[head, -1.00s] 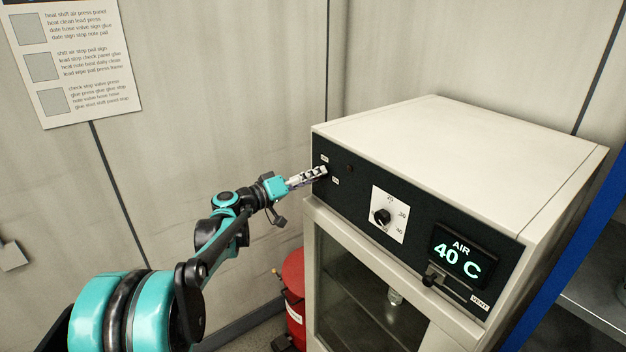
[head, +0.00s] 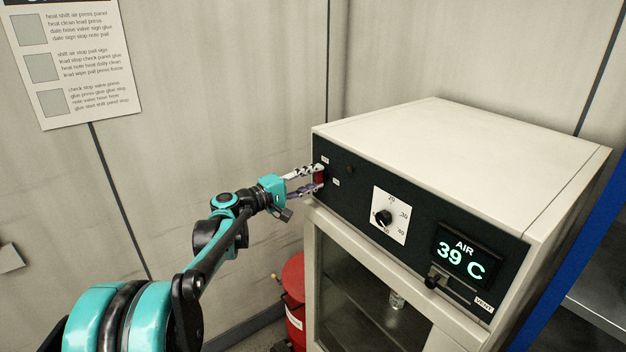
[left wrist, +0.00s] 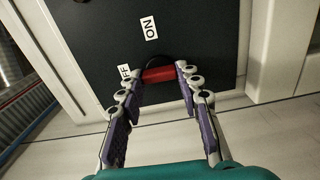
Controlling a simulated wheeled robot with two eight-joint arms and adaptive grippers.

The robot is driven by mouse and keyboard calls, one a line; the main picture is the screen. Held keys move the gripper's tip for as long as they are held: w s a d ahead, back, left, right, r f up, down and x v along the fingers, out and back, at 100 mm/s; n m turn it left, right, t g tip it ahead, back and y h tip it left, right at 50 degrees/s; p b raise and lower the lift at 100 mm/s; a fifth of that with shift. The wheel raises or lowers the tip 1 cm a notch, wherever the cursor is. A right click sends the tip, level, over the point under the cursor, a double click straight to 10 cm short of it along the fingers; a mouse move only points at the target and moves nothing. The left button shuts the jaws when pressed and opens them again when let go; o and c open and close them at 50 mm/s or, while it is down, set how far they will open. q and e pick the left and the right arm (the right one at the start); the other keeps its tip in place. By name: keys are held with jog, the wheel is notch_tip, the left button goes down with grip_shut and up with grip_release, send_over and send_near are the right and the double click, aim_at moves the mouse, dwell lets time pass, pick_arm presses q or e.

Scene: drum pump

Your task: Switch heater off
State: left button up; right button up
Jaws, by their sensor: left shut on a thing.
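The heater cabinet (head: 470,140) has a cream body and a black front panel. A red switch (head: 319,177) sits at the panel's left end, and it also shows in the left wrist view (left wrist: 158,75). An ON label (left wrist: 149,27) and a partly covered OFF label (left wrist: 125,71) are beside it. My left gripper (head: 318,178) is shut on the red switch, one finger on each side. I cannot tell which position the switch is in. The display (head: 463,257) reads AIR 39 C. My right gripper is not in view.
A dial (head: 383,217) and a vent slider (head: 431,282) are on the same panel. A dark lamp (head: 350,170) is right of the switch. A wall is behind my arm; a blue-edged shelf is at right.

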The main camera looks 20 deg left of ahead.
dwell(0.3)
pick_arm(q)
jog(key=o, duration=1.2)
jog(key=shift+c, duration=0.2)
jog(key=shift+a, duration=0.1)
jog(key=v, duration=1.2)
